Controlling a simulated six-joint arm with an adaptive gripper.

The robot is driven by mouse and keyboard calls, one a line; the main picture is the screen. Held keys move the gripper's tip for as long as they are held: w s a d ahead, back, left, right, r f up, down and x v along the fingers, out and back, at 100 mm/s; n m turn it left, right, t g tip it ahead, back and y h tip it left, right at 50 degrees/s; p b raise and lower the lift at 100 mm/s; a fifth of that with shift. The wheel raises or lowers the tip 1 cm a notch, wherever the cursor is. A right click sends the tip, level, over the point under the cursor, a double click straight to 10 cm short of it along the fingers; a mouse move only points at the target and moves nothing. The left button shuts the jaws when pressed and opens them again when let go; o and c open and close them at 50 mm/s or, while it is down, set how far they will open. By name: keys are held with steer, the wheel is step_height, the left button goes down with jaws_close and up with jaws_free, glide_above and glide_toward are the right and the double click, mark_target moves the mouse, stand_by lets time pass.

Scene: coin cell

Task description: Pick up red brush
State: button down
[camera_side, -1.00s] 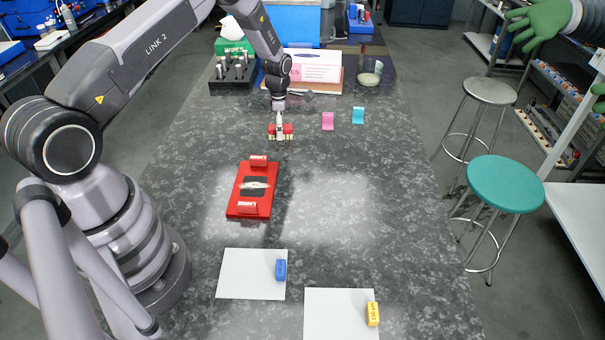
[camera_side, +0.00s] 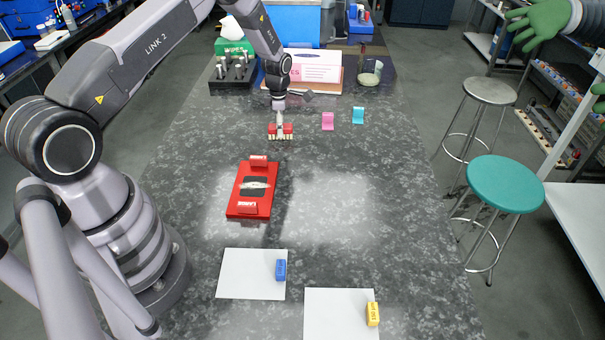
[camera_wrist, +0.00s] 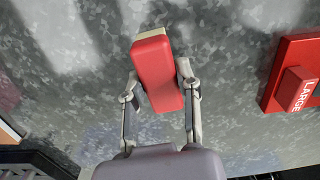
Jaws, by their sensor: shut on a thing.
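The red brush (camera_side: 287,129) has a red block body with a pale bristle strip along its lower edge. It is at the far middle of the dark speckled table (camera_side: 330,200) in the side view. My gripper (camera_side: 280,122) points down at it from above. In the wrist view the brush (camera_wrist: 157,72) lies between the two fingers of my gripper (camera_wrist: 160,90), which are shut on its sides. Its pale end points away from my palm. I cannot tell whether the bristles touch the table.
A red tray (camera_side: 236,208) with a dark middle lies nearer. White sheets hold a blue block (camera_side: 281,270) and a yellow block (camera_side: 373,314). Pink (camera_side: 328,121) and teal (camera_side: 358,115) pieces stand right of the brush. A black rack (camera_side: 232,72) is at back left.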

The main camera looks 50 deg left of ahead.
step_height(320, 180, up, 3)
steer(key=shift+w+f, duration=0.1)
steer(key=s+d+r, duration=0.4)
steer(key=s+r, duration=0.6)
steer(key=s, duration=0.3)
steer(key=shift+s, duration=0.25)
steer(key=shift+d, duration=0.1)
